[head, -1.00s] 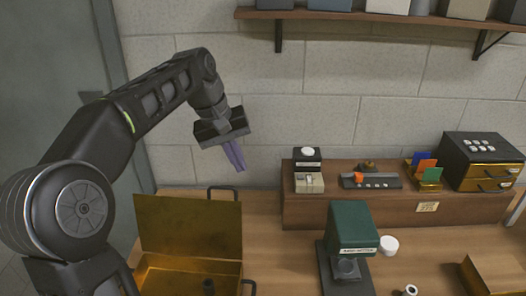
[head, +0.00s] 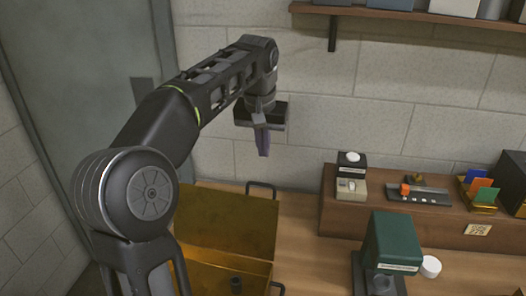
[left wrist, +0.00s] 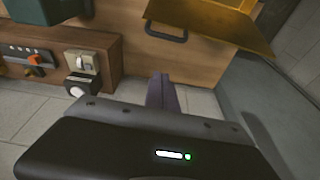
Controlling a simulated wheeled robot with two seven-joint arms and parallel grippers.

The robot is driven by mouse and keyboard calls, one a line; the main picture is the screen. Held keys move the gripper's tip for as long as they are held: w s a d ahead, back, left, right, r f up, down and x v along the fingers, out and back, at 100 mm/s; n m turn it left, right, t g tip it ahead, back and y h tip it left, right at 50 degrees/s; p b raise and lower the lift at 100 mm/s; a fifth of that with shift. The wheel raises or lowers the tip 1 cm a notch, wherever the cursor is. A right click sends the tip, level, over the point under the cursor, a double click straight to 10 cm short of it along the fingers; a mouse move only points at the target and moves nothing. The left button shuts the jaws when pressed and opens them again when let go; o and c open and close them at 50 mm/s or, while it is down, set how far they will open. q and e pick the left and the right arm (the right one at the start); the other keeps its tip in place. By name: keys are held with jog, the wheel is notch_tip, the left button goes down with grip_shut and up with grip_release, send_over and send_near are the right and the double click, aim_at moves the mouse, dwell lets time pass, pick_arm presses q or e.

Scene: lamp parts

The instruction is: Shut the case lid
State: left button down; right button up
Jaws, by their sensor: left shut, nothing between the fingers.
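The brass-coloured case (head: 190,281) stands at the lower left of the bench in the head view. Its lid (head: 227,222) stands raised at the far side, and a dark handle (head: 262,186) shows beyond the lid's top edge. The lid also shows at the top right of the left wrist view (left wrist: 215,20). My left gripper (head: 262,152) is shut and empty, its purple fingers pointing down. In the head view it appears above the lid's top right; contact is not visible. The fingers also show in the left wrist view (left wrist: 163,90). My right gripper is out of view.
To the right are a green machine (head: 392,240), a white round piece (head: 431,266) and a raised wooden ledge (head: 420,225) with small boxes and cards. A wall shelf (head: 420,15) hangs above.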

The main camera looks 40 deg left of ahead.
pick_arm(q)
notch_tip(320, 180, down, 7)
jog(key=s+d, duration=0.1)
jog(key=s, duration=0.1)
jog(key=shift+r, duration=0.2)
dwell(0.4)
